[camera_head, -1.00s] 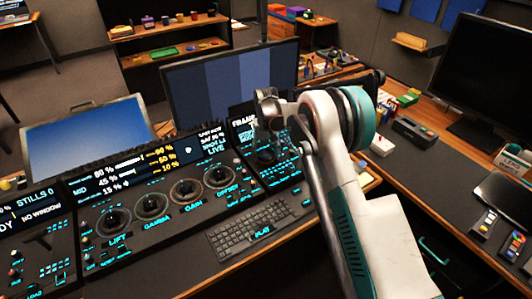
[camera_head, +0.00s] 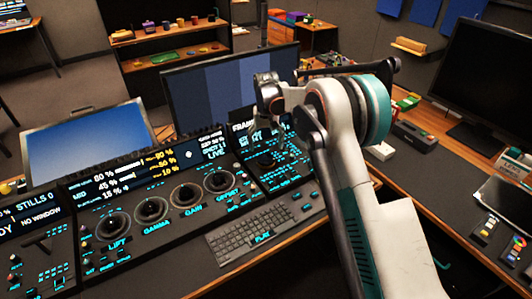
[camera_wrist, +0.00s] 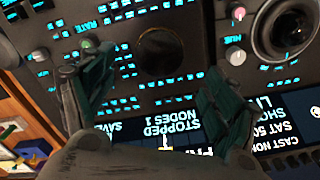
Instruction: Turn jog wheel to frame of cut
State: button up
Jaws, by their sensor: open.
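The jog wheel is taken to be the dark round disc (camera_wrist: 161,52) on the black panel in the wrist view, framed between the two fingers. It also shows in the head view as a dark round control (camera_head: 265,160) on the right-hand panel section. My gripper (camera_wrist: 152,75) has its two fingers spread wide, with nothing between them. In the head view, my gripper (camera_head: 268,105) hangs above the far side of that section, in front of the small display (camera_head: 240,136). The fingers look apart from the wheel. The display's text is partly covered, with "STOPPED" legible in the wrist view.
Several trackball rings, including the one marked LIFT (camera_head: 112,224), line the panel to the left. A keyboard (camera_head: 248,231) lies in front. A large monitor (camera_head: 230,90) stands close behind my gripper. Small knobs (camera_wrist: 237,56) stand beside the wheel.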

jog(key=shift+r, duration=2.4)
jog(key=s+d+r+t, duration=0.2)
jog(key=s+d+r, duration=0.5)
jog(key=s+r, duration=0.25)
jog(key=s+d+r+t, duration=0.1)
jog(key=s+d+r, duration=0.65)
jog(key=r, duration=0.35)
jog(key=s+d+f+t, duration=0.2)
jog(key=s+d, duration=0.2)
jog(key=s, duration=0.9)
jog(key=s+d+f+m+t, duration=0.1)
jog(key=s+d, duration=0.3)
jog(key=s, duration=0.9)
jog(key=shift+s+d+f+m+t, duration=0.3)
jog(key=shift+d+f+t, duration=0.1)
jog(key=shift+f+t, duration=0.2)
